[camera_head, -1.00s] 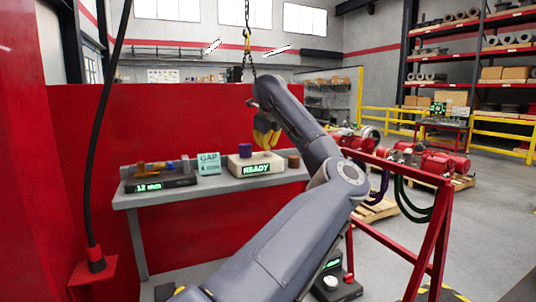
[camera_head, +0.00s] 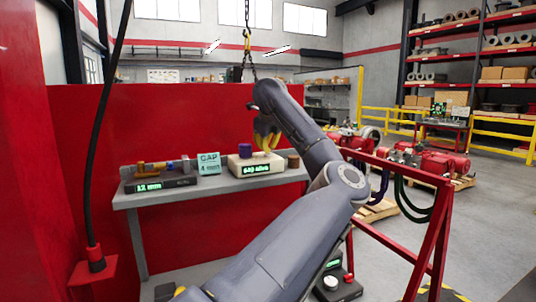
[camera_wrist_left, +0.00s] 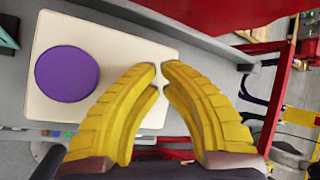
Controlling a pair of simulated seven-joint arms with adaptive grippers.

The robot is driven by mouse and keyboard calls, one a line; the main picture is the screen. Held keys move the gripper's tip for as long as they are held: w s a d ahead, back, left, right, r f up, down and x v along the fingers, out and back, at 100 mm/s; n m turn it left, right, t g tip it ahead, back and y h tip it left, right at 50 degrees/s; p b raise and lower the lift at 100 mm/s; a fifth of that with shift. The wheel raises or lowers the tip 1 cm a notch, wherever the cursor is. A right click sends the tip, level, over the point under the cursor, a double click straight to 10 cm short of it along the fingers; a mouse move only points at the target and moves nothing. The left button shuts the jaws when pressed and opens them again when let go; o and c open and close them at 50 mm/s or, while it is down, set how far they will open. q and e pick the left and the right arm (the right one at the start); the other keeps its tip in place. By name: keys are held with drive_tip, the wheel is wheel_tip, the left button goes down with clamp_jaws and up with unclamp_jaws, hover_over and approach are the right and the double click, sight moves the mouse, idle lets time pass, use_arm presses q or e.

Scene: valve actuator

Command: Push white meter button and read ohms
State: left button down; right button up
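The white meter (camera_head: 256,161) is a cream box on the grey bench. Its green front display (camera_head: 256,169) shows a three-digit number followed by "ohms"; the digits are too small to read surely. A purple cylinder (camera_head: 245,151) stands on its top and shows as a round disc in the left wrist view (camera_wrist_left: 67,75). My left gripper (camera_head: 267,148) is over the meter's right part, beside the purple cylinder. In the left wrist view its yellow fingertips (camera_wrist_left: 160,68) are nearly together, with nothing seen between them. Any button beneath the fingers is hidden. My right gripper is not in view.
On the bench (camera_head: 218,186) stand a dark gauge (camera_head: 160,184) reading "12 mm", a teal "GAP" card (camera_head: 208,164) and a brown cylinder (camera_head: 293,161). A red panel (camera_head: 150,115) rises behind. A red frame (camera_head: 436,235) stands at the right.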

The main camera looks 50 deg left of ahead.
use_arm(q)
drive_tip(key=shift+r, duration=0.9)
drive_tip(key=shift+r, duration=0.1)
drive_tip(key=shift+r, duration=2.4)
